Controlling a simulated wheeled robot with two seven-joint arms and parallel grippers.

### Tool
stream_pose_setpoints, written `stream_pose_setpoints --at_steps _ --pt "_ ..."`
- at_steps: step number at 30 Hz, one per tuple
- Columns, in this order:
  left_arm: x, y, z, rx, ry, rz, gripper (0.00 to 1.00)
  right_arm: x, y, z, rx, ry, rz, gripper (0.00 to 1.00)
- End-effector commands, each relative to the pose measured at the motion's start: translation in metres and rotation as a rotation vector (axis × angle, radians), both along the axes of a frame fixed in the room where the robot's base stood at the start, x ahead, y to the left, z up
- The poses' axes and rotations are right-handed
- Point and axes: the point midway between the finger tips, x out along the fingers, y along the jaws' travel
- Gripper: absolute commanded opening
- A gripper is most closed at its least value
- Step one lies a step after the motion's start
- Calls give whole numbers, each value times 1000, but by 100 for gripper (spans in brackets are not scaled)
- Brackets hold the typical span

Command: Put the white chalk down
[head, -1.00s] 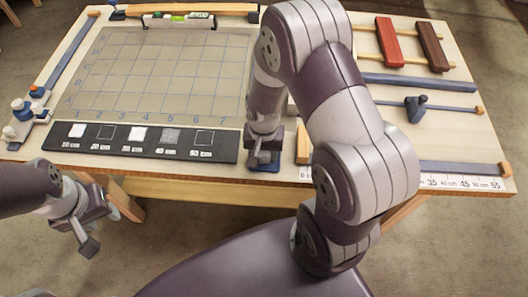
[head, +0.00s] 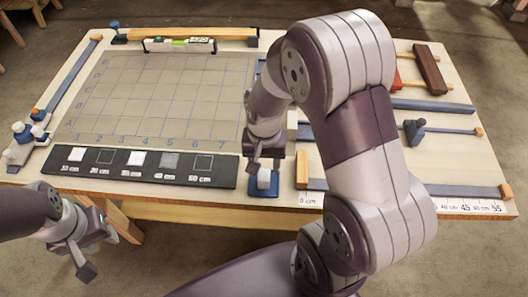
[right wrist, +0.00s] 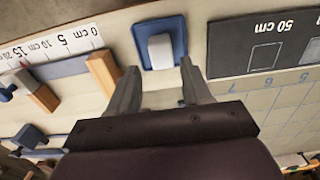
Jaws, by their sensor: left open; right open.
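The white chalk (head: 264,178) is a short white block on a small blue tray (head: 262,192) at the table's front edge. In the right wrist view the chalk (right wrist: 160,50) lies inside the raised rim of the blue tray (right wrist: 176,27). My right gripper (head: 265,161) is open just above and behind the chalk in the head view. In the right wrist view its fingers (right wrist: 158,72) stand apart, one to each side of the chalk's near end, with nothing between them that I can see held. My left gripper (head: 100,252) is open and empty, off the table's front left.
A black strip (head: 140,168) with several marked squares lies left of the tray, below a grid board (head: 150,100). A wooden-ended blue lath (head: 400,188) and a ruler strip (head: 312,199) lie to the right. Red and brown bars (head: 430,66) are at the back right.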

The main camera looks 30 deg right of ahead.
Motion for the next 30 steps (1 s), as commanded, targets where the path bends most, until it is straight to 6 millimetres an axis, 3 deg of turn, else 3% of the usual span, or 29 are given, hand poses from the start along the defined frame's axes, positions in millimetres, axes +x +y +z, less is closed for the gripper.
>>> stream_pose_setpoints --at_steps 3,7,10,15,17,30 --pt "0 0 2 0 0 0 43 1 0 26 0 -4 0 49" --pt "0 0 3 0 0 0 43 0 1 42 -1 -9 18 49" --pt "0 0 3 0 0 0 43 -11 9 51 -3 -38 176 49" --pt "0 0 3 0 0 0 43 -35 22 56 -22 -106 498 49" --pt "0 0 3 0 0 0 43 -39 24 55 -27 -118 553 49" --pt "0 0 3 0 0 0 43 -40 24 56 -30 -124 573 49"
